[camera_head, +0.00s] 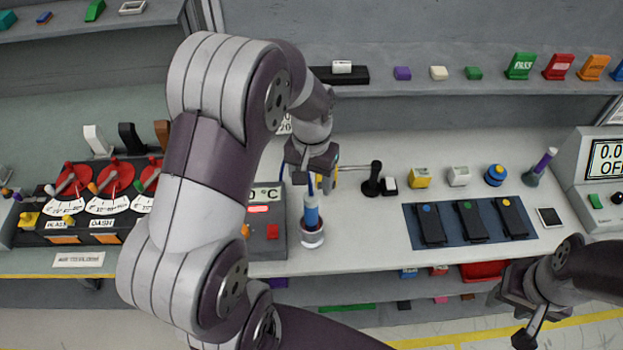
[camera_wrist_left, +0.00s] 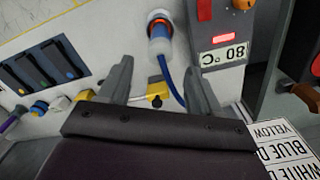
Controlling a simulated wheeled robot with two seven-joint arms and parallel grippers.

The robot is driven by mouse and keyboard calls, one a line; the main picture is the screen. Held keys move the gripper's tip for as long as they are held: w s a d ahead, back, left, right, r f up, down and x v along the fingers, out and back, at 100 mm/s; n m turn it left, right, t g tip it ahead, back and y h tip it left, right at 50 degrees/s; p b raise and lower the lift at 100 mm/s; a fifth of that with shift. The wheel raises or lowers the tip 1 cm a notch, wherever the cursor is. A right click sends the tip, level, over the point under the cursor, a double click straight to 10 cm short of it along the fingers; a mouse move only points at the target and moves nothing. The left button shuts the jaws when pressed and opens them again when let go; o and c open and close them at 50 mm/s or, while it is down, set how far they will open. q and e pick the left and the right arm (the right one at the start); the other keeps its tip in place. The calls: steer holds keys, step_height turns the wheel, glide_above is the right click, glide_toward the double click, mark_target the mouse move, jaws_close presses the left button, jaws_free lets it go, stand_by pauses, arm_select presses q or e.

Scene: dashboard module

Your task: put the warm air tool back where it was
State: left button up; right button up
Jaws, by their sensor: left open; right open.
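The warm air tool (camera_head: 312,214) has a blue body and stands upright in a round light-coloured holder (camera_head: 313,238), to the right of the grey station with the °C display (camera_head: 268,232). In the left wrist view the tool (camera_wrist_left: 159,30) shows beyond the fingers, its blue cable (camera_wrist_left: 171,78) curving between them. The °C station also shows there (camera_wrist_left: 222,35). My left gripper (camera_head: 315,172) is open and empty, above and behind the tool, apart from it. It also shows in the left wrist view (camera_wrist_left: 158,85). My right gripper (camera_head: 518,312) is open and empty at lower right.
A panel with red dials (camera_head: 105,205) stands at left. A blue mat (camera_head: 455,243) with black devices lies at right, with a black stand (camera_head: 374,180) and small coloured blocks behind. My left arm hides part of the bench. Bench surface between holder and mat is clear.

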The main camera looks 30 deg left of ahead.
arm_select(q)
steer(key=s+d+r+m+t, duration=0.1)
steer(key=s+d+r, duration=0.1)
steer(key=s+d, duration=0.3)
steer(key=s, duration=0.4)
steer(key=shift+d, duration=0.15)
